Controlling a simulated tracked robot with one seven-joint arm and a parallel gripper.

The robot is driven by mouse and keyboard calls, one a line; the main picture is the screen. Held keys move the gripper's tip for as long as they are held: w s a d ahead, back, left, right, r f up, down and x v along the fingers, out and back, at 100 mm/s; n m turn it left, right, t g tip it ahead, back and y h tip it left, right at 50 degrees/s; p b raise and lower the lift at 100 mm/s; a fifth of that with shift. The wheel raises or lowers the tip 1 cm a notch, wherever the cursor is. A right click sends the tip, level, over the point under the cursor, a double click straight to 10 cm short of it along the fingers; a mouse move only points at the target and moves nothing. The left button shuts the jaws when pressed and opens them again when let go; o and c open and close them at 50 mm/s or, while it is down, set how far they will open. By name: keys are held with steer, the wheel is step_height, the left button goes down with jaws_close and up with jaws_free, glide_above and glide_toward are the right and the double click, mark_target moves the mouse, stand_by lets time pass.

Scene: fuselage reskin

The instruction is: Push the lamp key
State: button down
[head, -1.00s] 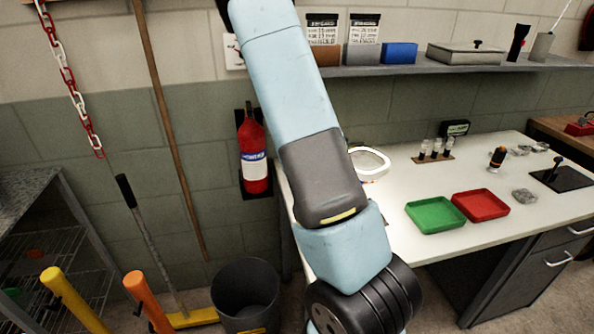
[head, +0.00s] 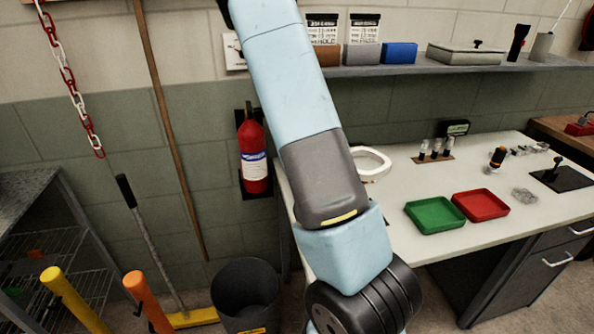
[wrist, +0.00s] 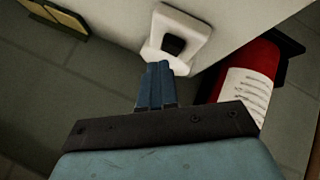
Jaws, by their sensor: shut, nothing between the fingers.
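The lamp key is a black square key (wrist: 174,45) set in a white wall plate (wrist: 186,28), seen near the top middle of the wrist view. My gripper (wrist: 158,66) is shut and empty, its blue fingers side by side. The fingertips overlap the lower left edge of the plate in the picture, just below and left of the key; I cannot tell whether they touch it. In the head view the wall plate (head: 235,52) shows beside my raised arm, partly covered, and the fingers cannot be made out.
A red fire extinguisher (head: 253,155) hangs on the wall below the plate. It also fills the right of the wrist view (wrist: 245,82). A shelf (head: 450,68) with boxes runs to the right. The white bench (head: 420,180) holds green and red trays.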

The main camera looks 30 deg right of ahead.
steer(key=shift+r, duration=3)
